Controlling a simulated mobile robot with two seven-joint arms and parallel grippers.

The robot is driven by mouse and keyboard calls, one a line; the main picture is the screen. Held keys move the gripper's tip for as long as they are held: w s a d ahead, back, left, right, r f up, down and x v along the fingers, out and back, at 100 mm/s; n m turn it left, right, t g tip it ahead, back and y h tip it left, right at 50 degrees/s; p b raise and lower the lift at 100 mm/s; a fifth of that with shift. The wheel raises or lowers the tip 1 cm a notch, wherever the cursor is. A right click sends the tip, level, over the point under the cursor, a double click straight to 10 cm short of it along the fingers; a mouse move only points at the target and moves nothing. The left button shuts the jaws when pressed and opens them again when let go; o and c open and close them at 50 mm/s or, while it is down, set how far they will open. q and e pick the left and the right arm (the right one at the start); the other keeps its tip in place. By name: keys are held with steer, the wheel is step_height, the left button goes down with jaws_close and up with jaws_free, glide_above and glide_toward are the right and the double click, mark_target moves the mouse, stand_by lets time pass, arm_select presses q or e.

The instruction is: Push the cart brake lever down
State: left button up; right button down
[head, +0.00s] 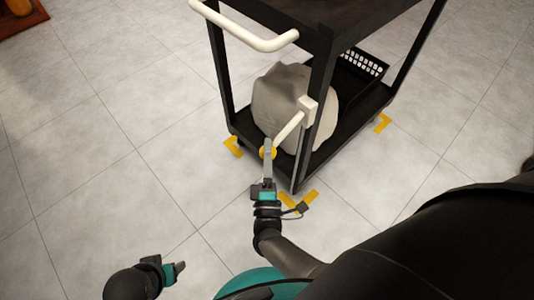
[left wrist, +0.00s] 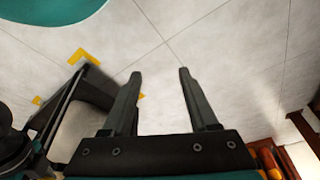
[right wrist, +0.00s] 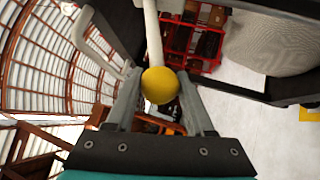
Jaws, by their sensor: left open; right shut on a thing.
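The black cart (head: 325,60) stands on the tiled floor with a white push handle (head: 255,38) at its near side. The brake lever (head: 287,128) is a pale bar running down and left from a white block on the cart's near post, and it ends in a yellow knob (head: 268,153). My right gripper (head: 267,155) is shut on the yellow knob. In the right wrist view the knob (right wrist: 160,85) sits between the two fingertips, with the white bar rising above it. My left gripper (head: 178,268) is open and empty low over the floor, and its spread fingers show in the left wrist view (left wrist: 158,72).
A grey lumpy bag (head: 285,95) and a black basket (head: 362,65) sit on the cart's lower shelf. Yellow corner marks (head: 383,122) lie on the floor around the cart's wheels. A wooden piece (head: 20,18) is at the far left. The floor to the left is clear.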

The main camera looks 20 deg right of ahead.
arm_select(q)
steer(key=shift+w+r+t+b, duration=0.2)
steer(key=shift+r+b, duration=0.15)
steer(key=shift+r, duration=0.55)
steer(key=shift+w+r+t+b, duration=0.1)
steer(key=shift+w+r+b, duration=0.15)
steer(key=shift+r, duration=0.6)
arm_select(e)
steer(key=shift+d+f+n, duration=0.25)
steer(key=shift+f+n, duration=0.15)
steer(key=shift+f, duration=0.05)
steer(key=shift+t, duration=0.3)
steer(key=shift+c, duration=1.3)
jaws_free()
steer(key=shift+w, duration=0.1)
